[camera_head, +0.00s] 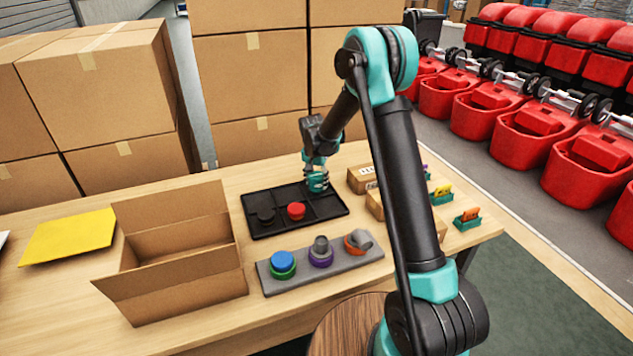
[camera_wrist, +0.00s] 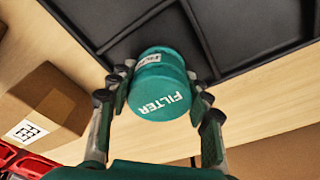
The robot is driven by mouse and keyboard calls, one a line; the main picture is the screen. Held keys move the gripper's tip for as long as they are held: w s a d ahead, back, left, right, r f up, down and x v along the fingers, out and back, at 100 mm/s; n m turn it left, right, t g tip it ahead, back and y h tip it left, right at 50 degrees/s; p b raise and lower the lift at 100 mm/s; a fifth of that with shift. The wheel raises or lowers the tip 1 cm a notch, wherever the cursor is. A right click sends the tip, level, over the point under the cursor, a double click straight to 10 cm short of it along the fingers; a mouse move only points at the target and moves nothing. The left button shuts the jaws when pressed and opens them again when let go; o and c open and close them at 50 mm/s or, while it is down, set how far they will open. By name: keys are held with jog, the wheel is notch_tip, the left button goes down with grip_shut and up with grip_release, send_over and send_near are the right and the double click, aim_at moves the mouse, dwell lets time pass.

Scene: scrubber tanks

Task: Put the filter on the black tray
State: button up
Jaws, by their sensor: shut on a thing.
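The filter (camera_wrist: 160,86) is a teal cylinder with FILTER in white on its end. My gripper (camera_wrist: 158,92) is shut on it, one finger on each side, in the wrist view. In the head view my gripper (camera_head: 316,180) holds the filter at the far right part of the black tray (camera_head: 290,233). The tray has several compartments; a black round part (camera_head: 265,216) and a red round part (camera_head: 296,210) lie in it. In the wrist view the filter overlaps the tray's edge (camera_wrist: 100,20); I cannot tell whether it touches the tray.
A grey holder (camera_head: 320,268) with several round parts stands in front of the tray. An open cardboard box (camera_head: 180,262) is at left, and a yellow sheet (camera_head: 68,237) farther left. Small cartons (camera_head: 362,178) and green holders (camera_head: 467,219) are at right. Stacked boxes (camera_head: 250,75) stand behind.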

aim_at(314, 177)
jog(key=o, duration=1.1)
jog(key=shift+f, duration=0.1)
jog(key=r, duration=0.4)
jog(key=s+r, duration=0.1)
jog(key=r, duration=0.7)
jog(key=shift+s+a+r, duration=0.1)
jog(key=shift+s+a, duration=0.25)
jog(key=shift+s, duration=0.1)
